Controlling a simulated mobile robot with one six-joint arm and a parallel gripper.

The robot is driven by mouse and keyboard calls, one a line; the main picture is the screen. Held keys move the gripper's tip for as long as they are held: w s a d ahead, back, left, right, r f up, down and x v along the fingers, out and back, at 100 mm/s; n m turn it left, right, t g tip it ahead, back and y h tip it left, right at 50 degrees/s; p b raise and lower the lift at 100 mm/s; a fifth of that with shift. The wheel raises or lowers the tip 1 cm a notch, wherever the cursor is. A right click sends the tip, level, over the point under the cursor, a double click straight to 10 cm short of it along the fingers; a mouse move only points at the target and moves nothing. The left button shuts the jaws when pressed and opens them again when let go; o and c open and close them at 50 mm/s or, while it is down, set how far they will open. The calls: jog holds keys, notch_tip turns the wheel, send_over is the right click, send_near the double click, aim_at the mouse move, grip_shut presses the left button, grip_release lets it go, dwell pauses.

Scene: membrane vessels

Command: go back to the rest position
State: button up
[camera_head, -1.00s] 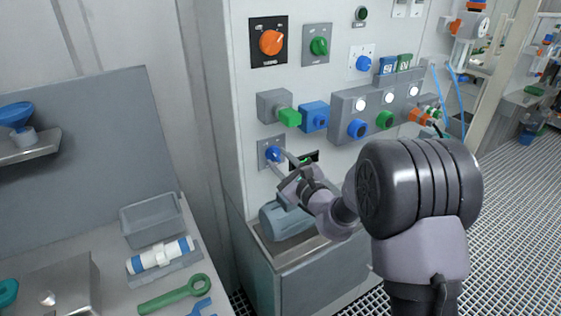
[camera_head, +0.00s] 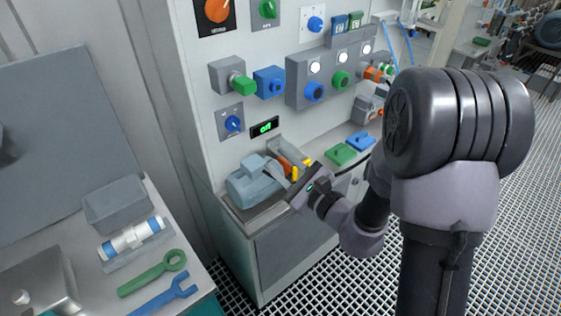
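My gripper (camera_head: 284,168) is at the end of my arm, in front of the grey-blue motor (camera_head: 251,182) on the low cabinet. Its two fingers look spread apart with nothing between them, though they partly overlap the motor in this view. A small blue knob (camera_head: 233,123) on a grey plate is on the panel, above and left of my gripper and apart from it. A small display (camera_head: 265,127) beside the knob shows green letters that read like "off".
A bench at left holds a grey bin (camera_head: 115,204), a white-and-blue cylinder (camera_head: 131,239), a green wrench (camera_head: 152,274) and a blue wrench (camera_head: 163,297). Green (camera_head: 341,154) and blue (camera_head: 360,142) blocks lie on the cabinet shelf. Grated floor at right is open.

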jog(key=shift+s, duration=0.1)
dwell(0.3)
jog(key=s+a+r+n+g+y, duration=0.2)
jog(key=s+a+r+n+g, duration=0.1)
jog(key=s+a+n+g, duration=0.4)
jog(key=s+a+r+n+g+y, duration=0.2)
jog(key=s+a+r+n+g, duration=0.2)
jog(key=s, duration=0.5)
jog(key=s+d+f+n+g+h, duration=0.25)
jog(key=s+d+n+h, duration=0.4)
jog(key=s, duration=0.35)
jog(key=d+r+n+t+h, duration=0.1)
jog(key=d+t+h, duration=0.3)
jog(key=d, duration=0.5)
jog(key=shift+d+r+h, duration=0.25)
jog(key=shift+d+h, duration=0.1)
jog(key=shift+h, duration=0.4)
